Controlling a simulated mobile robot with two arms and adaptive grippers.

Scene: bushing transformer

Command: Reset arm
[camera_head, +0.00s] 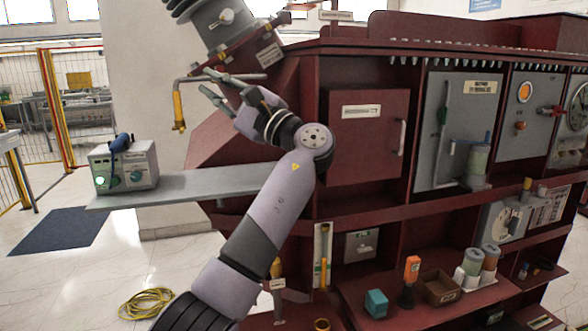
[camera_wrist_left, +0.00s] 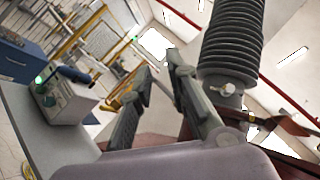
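My left gripper (camera_head: 203,80) is at the upper left of the red cabinet, in front of its sloping side. In the left wrist view its two fingers (camera_wrist_left: 158,78) are spread apart, with no object clamped between them. A bent grey tool with a yellow handle (camera_head: 179,110) is just beyond the fingertips in the head view. Its handle hangs down and its rod runs to the right, behind the fingers. I cannot tell whether they touch. My right gripper is not in view.
The ribbed grey bushing (camera_head: 208,12) rises close above the gripper; it also shows in the wrist view (camera_wrist_left: 232,42). A grey shelf (camera_head: 190,188) holds a control box (camera_head: 124,167). A yellow cable coil (camera_head: 147,303) lies on the floor. Parts fill the cabinet's lower shelf.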

